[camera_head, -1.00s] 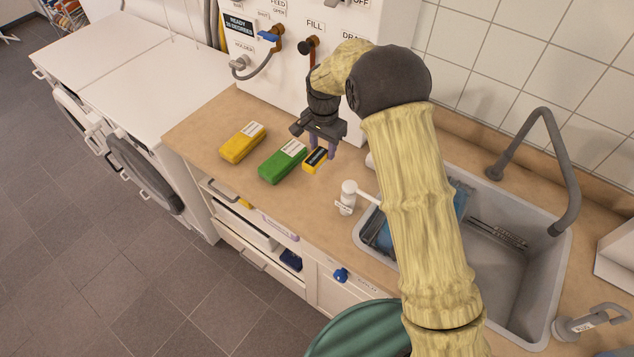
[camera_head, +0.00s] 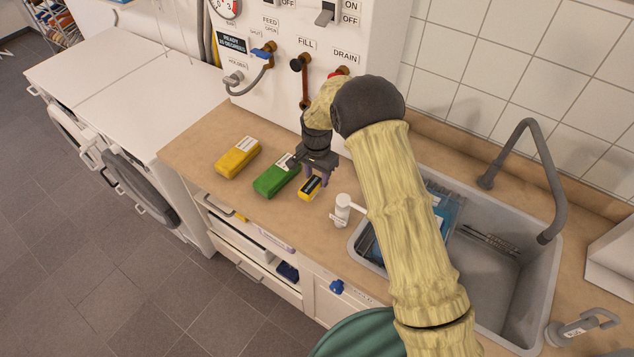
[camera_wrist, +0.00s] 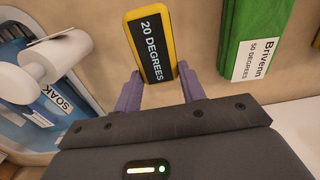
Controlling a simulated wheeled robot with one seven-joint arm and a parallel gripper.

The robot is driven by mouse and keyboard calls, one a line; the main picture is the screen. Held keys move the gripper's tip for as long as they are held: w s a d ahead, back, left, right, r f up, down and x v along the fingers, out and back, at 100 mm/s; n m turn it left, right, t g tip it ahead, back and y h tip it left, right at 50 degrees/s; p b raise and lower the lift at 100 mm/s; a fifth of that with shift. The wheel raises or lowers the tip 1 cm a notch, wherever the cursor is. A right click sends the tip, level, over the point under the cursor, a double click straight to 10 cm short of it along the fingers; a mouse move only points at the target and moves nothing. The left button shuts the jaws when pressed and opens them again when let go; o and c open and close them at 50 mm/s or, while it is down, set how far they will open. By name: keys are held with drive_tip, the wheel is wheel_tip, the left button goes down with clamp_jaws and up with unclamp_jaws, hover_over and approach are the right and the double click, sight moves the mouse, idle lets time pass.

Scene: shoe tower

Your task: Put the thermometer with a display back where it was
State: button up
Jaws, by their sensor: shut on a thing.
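The thermometer (camera_head: 310,187) is a small yellow block with a black display. The display reads "20 DEGREES" in the wrist view (camera_wrist: 153,48). My gripper (camera_head: 315,178) points down over the wooden counter, to the right of a green block. Its two purple fingers (camera_wrist: 160,88) are shut on the near end of the thermometer, one on each side. The thermometer is at or just above the counter; I cannot tell whether it touches. A "HOLDER" label (camera_head: 238,66) is on the white wall panel, beside a hose fitting.
A green block (camera_head: 272,182) labelled "Brivenn 50 DEGREES" in the wrist view and a yellow block (camera_head: 238,158) lie to the left. A white tap-like fitting (camera_head: 343,210) stands close on the right, before the grey sink (camera_head: 500,290). Valve levers (camera_head: 300,65) project from the panel behind.

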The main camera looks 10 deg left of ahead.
sight(317, 178)
drive_tip(key=shift+f+p, duration=0.65)
drive_tip(key=shift+f, duration=1.2)
drive_tip(key=shift+f, duration=0.2)
drive_tip(key=o, duration=1)
drive_tip(key=shift+r, duration=0.1)
wheel_tip(317, 178, up, 12)
drive_tip(key=b, duration=0.4)
drive_tip(key=shift+r, duration=0.15)
